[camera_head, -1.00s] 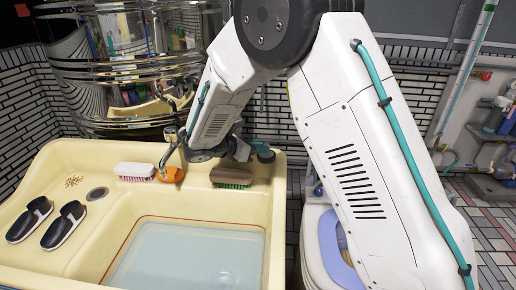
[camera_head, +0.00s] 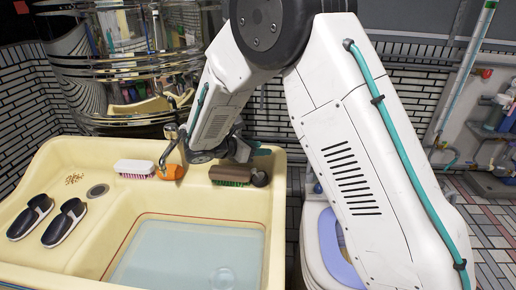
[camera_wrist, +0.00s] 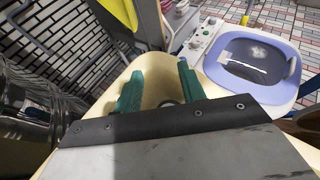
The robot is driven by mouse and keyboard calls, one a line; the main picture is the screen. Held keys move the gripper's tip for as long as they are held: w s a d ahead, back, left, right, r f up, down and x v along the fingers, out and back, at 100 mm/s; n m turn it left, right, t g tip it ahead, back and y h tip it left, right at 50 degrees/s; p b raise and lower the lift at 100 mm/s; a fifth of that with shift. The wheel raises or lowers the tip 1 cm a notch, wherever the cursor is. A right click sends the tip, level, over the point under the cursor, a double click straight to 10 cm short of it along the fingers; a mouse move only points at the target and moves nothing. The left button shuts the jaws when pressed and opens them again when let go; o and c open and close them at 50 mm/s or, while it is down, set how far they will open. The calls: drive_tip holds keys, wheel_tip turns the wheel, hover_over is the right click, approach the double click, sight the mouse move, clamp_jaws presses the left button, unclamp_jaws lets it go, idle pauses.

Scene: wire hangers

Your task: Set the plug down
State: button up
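The plug (camera_head: 260,179) is a small dark round piece on the cream sink's back ledge (camera_head: 112,194), at the right end of the green-bristled brush. My gripper (camera_head: 250,149) is just above and behind it in the head view, partly hidden by my arm. In the wrist view the two teal fingers of my gripper (camera_wrist: 159,70) stand apart. A small dark ring, probably the plug (camera_wrist: 168,104), shows low between them, partly covered by the gripper body. The plug looks clear of the fingers.
The brown brush (camera_head: 230,174), an orange item (camera_head: 171,172) and a white brush (camera_head: 134,167) line the ledge. Dark slippers (camera_head: 64,222) lie left. The basin holds water (camera_head: 185,255) with a faint round shape.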

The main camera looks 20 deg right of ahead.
drive_tip(key=r+v, duration=0.1)
drive_tip(key=v, duration=1.2)
drive_tip(key=s+d+r+m+g+y, duration=0.2)
drive_tip(key=s+d+r+m, duration=0.25)
drive_tip(key=s+d, duration=0.25)
drive_tip(key=s+d+r+m+g+y, duration=0.25)
drive_tip(key=s+d+r+m, duration=0.2)
drive_tip(key=s+d, duration=0.3)
drive_tip(key=s+d+m+t+y, duration=0.2)
drive_tip(key=s+m+y, duration=0.6)
drive_tip(key=s, duration=1.2)
drive_tip(key=m, duration=0.4)
drive_tip(key=shift+s+d+f+m, duration=0.15)
drive_tip(key=shift+d+f+m, duration=0.05)
drive_tip(key=shift+f+m, duration=0.2)
